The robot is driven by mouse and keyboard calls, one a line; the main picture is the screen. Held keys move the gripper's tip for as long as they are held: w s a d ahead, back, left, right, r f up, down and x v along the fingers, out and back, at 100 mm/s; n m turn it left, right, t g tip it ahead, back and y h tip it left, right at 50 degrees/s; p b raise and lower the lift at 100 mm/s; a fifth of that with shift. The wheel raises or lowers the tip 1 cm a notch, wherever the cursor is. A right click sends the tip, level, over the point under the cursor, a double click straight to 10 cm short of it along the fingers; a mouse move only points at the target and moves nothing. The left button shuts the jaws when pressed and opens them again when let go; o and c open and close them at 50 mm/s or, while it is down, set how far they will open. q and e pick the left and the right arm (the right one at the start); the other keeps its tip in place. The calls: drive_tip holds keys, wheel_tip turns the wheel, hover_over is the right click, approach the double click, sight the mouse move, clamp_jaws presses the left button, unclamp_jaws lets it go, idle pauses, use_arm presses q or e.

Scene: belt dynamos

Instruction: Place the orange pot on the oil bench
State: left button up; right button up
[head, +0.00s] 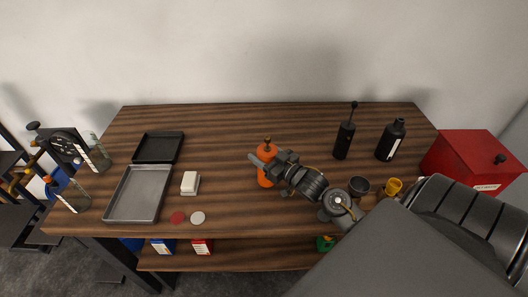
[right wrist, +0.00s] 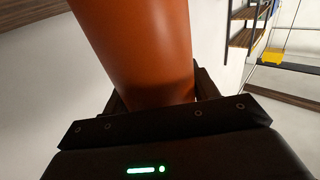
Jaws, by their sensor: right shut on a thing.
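The orange pot (head: 265,179) is over the middle of the dark wooden bench (head: 230,130), with a small brown knob at its top. My right gripper (head: 270,165) reaches in from the right and is shut on the pot. In the right wrist view the pot's smooth orange side (right wrist: 140,45) fills the space between the dark fingers (right wrist: 155,100). The gripper and arm hide part of the pot in the head view. I cannot tell whether its base touches the bench top. I do not make out my left gripper.
Left on the bench are a grey tray (head: 137,196), a black tray (head: 158,147), a white block (head: 190,182) and two discs. Right are black bottles (head: 391,140), a black pump can (head: 344,140), a yellow cup (head: 393,186) and a red box (head: 472,160). The back middle is clear.

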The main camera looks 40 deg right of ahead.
drive_tip(key=shift+r, duration=0.1)
drive_tip(key=o, duration=1.5)
drive_tip(key=shift+s, duration=0.1)
drive_tip(key=shift+c, duration=0.2)
drive_tip(key=shift+s, duration=0.2)
drive_tip(key=s+d+b, duration=0.1)
drive_tip(key=s+b, duration=0.2)
drive_tip(key=s, duration=0.8)
drive_tip(key=shift+s+d, duration=0.25)
drive_tip(key=shift+d, duration=0.05)
